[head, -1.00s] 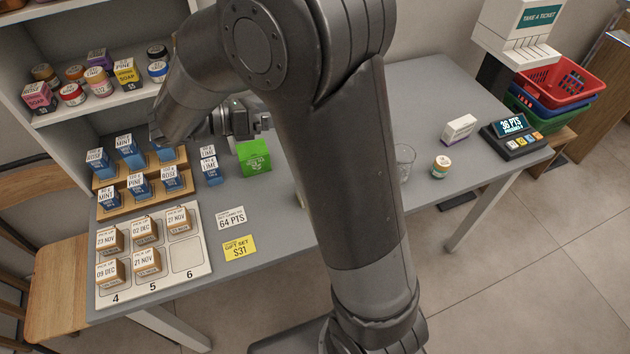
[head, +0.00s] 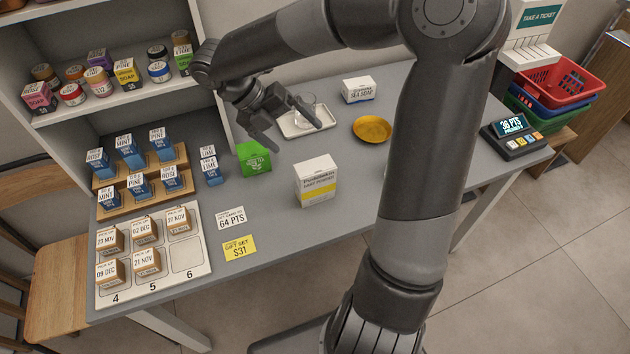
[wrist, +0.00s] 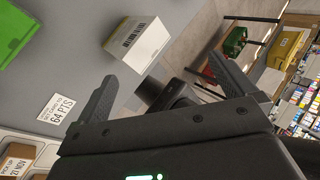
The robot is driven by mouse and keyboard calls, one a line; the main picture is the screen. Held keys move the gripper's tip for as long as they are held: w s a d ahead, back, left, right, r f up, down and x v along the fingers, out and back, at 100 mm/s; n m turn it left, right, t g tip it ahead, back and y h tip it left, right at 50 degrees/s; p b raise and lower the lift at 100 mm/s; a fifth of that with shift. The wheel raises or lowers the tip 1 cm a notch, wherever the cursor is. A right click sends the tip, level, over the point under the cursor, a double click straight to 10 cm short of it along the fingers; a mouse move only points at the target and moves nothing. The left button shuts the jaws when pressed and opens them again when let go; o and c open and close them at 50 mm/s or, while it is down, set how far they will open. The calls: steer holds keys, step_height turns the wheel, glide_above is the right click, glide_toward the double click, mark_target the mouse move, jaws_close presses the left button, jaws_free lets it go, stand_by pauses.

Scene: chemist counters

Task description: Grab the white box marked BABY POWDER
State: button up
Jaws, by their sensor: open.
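The white BABY POWDER box (head: 316,181) with a yellow band stands upright on the grey counter, right of a green box, in the head view. In the wrist view the same white box (wrist: 138,42) shows a barcode and a yellow edge, beyond my fingers. My gripper (head: 293,128) is open and empty, above the counter behind the box and apart from it. In the wrist view its two fingers (wrist: 165,90) are spread wide with nothing between them.
A green box (head: 254,159) stands left of the white box. A glass on a white tray (head: 299,127), a yellow dish (head: 371,129) and a SEA SOAP box (head: 358,90) are behind. Price cards (head: 238,248) lie in front. The counter around the box's front is clear.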

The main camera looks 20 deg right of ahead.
steer(key=y, duration=0.1)
step_height(320, 180, up, 12)
steer(key=n+t+y, duration=0.3)
steer(key=n+y, duration=0.2)
steer(key=y, duration=0.1)
glide_above(312, 165)
step_height(312, 165, down, 22)
steer(key=shift+f, duration=0.15)
steer(key=shift+s+d+f, duration=0.15)
steer(key=shift+s+f, duration=0.05)
steer(key=shift+f, duration=1.2)
steer(key=shift+s+d+f, duration=0.15)
steer(key=shift+f, duration=1.25)
steer(key=c, duration=1)
steer(key=shift+o, duration=0.2)
steer(key=shift+r, duration=0.15)
